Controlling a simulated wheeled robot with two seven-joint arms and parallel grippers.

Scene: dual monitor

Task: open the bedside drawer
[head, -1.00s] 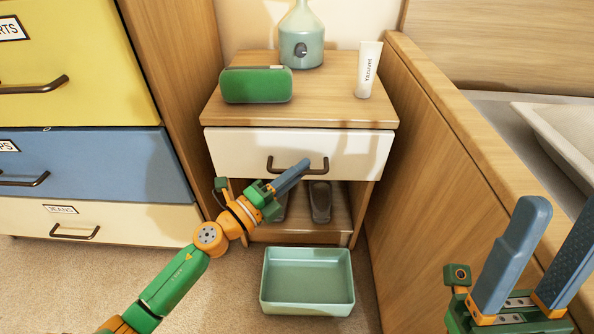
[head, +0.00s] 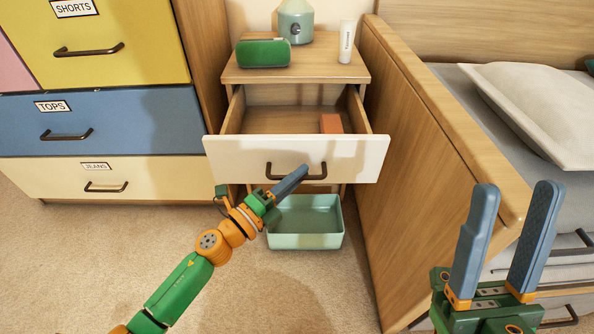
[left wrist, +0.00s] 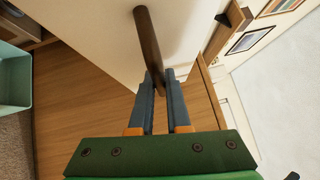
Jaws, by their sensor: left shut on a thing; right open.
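The bedside drawer (head: 228,159) has a white front and is pulled well out of the wooden nightstand (head: 350,72). A small orange-brown box (head: 331,123) lies inside it, toward the right. The dark bar handle (head: 318,177) is on the drawer front. My left gripper (head: 301,172) is shut on this handle. The left wrist view shows the handle (left wrist: 148,40) between the two blue-grey fingers (left wrist: 160,82). My right gripper (head: 512,190) is open and empty at the lower right, apart from the nightstand.
On the nightstand are a green case (head: 264,53), a teal lamp base (head: 295,25) and a white tube (head: 346,42). A teal bin (head: 307,240) is on the floor below the drawer. A labelled dresser (head: 150,125) stands left, and a wooden bed side (head: 430,150) right.

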